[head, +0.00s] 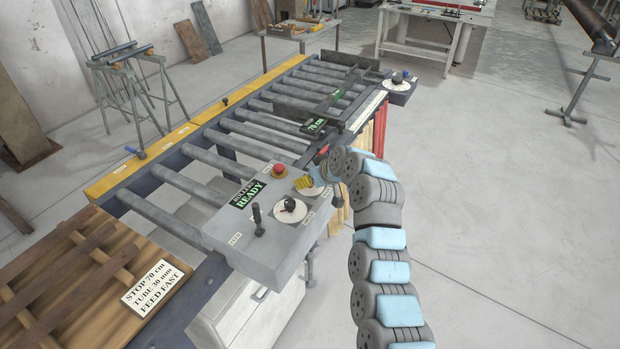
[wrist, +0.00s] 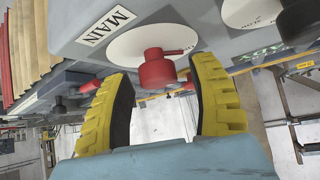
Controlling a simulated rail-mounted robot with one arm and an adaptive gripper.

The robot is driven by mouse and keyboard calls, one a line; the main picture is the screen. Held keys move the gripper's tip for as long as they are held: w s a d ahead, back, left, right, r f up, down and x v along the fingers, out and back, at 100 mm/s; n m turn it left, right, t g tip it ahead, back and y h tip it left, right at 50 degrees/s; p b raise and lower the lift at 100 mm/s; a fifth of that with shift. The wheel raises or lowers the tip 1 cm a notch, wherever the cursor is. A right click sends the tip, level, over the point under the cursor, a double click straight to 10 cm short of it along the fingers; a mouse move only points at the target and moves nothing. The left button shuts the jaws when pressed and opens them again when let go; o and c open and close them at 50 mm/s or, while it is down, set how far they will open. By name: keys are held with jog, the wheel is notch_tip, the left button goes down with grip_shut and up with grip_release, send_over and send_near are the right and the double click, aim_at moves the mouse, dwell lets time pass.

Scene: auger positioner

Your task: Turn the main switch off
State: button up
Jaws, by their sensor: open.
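The main switch (wrist: 157,70) is a red rotary knob with a thin pointer toward the right in the wrist view. It sits on a white round plate (wrist: 125,47) beside a label reading MAIN (wrist: 106,24). My gripper (wrist: 163,75) is open, with one yellow finger on each side of the knob in this view. I cannot tell whether either finger touches it. In the head view my gripper (head: 306,183) is at the far right corner of the grey control panel (head: 232,242) and hides the knob.
The panel also carries a red mushroom button (head: 279,170), a black knob on a white dial (head: 290,206), a black lever (head: 258,218) and a READY display (head: 246,194). The roller conveyor (head: 225,152) runs behind. Open floor (head: 500,220) lies at the right.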

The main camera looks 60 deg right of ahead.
grip_shut()
